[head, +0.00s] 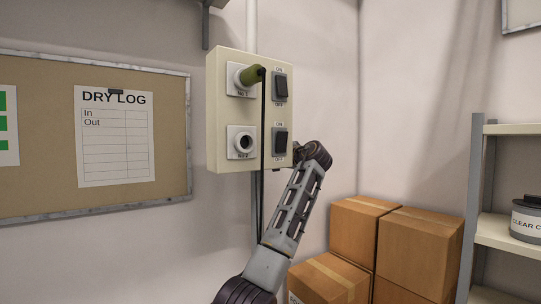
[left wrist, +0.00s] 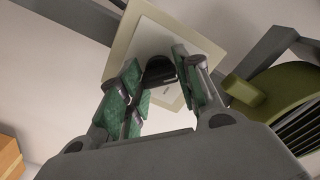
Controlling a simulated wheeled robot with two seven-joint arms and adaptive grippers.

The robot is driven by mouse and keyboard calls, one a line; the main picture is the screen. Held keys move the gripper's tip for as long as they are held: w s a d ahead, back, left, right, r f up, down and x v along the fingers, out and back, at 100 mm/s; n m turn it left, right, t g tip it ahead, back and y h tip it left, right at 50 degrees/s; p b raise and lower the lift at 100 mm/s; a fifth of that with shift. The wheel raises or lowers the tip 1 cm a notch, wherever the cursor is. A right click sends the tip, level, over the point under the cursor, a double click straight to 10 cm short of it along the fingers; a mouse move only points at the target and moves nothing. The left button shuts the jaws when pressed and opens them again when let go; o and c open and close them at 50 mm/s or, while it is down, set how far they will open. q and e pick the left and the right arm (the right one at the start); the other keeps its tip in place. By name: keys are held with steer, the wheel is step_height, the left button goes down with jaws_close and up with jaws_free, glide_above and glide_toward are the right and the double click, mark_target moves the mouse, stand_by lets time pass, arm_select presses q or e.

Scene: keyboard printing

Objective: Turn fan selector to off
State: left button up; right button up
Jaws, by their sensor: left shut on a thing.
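In the left wrist view, a black knob (left wrist: 159,72), apparently the fan selector, stands on a grey face plate within a beige panel (left wrist: 203,42). My left gripper (left wrist: 158,88) has its green-padded fingers on both sides of the knob and is shut on it. The plate's markings and the knob's setting are not readable. In the head view, an arm rises from the bottom to the right edge of the beige wall box (head: 222,120); the gripper and selector are hidden there. My right gripper is not in view.
The box carries an upper black rocker switch (head: 281,88), a lower rocker switch (head: 280,142), an olive plug (head: 251,75) with a hanging black cord, and an empty socket (head: 242,144). Cardboard boxes (head: 418,242) and a shelf (head: 497,231) stand right. A slotted olive object (left wrist: 285,95) is near the gripper.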

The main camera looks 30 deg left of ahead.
arm_select(q)
steer(key=shift+f, duration=0.3)
steer(key=o, duration=1)
steer(key=shift+r, duration=0.15)
steer(key=shift+v, duration=6.05)
